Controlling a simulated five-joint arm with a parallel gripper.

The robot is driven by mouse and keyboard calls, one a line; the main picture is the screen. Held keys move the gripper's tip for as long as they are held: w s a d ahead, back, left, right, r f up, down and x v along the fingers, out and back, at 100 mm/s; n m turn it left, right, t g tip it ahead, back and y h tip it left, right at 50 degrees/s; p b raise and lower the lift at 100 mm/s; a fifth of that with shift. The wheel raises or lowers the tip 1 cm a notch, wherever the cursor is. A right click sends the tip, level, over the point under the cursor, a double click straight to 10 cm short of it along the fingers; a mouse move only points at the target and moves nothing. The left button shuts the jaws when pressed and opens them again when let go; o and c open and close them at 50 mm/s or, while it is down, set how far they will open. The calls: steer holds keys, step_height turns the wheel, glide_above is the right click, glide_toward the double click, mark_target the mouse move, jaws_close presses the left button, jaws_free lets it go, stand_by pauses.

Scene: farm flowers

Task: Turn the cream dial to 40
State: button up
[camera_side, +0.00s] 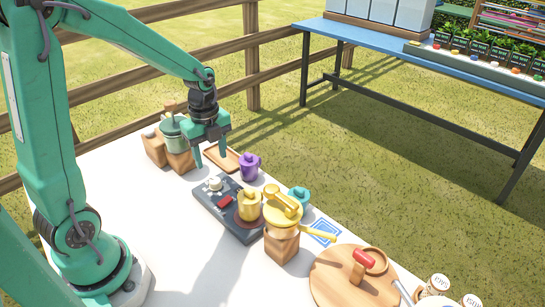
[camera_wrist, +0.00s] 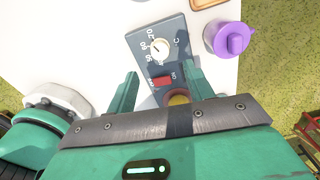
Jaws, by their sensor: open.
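The cream dial (camera_side: 214,184) sits at the far end of a dark grey panel (camera_side: 208,203). In the wrist view the dial (camera_wrist: 157,49) shows beyond my fingertips, with white numbers around it on the panel (camera_wrist: 138,42). The numbers are too small to read surely, so I cannot tell its setting. A red switch (camera_wrist: 162,81) lies beside the dial on the panel. My gripper (camera_side: 211,159) is open and empty, above and apart from the dial. In the wrist view its two fingers (camera_wrist: 162,76) stand either side of the panel's red switch.
A gold pot (camera_side: 249,206) stands at the panel's near end. A purple pot (camera_side: 249,166) stands behind the panel. A yellow pan (camera_side: 284,209) on a wooden block (camera_side: 281,243) is to the right. A green pot (camera_side: 172,132) stands on blocks at the left. The white table left of the panel is clear.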

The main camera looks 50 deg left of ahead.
mark_target(214, 180)
steer(key=shift+f, duration=3.95)
steer(key=c, duration=1)
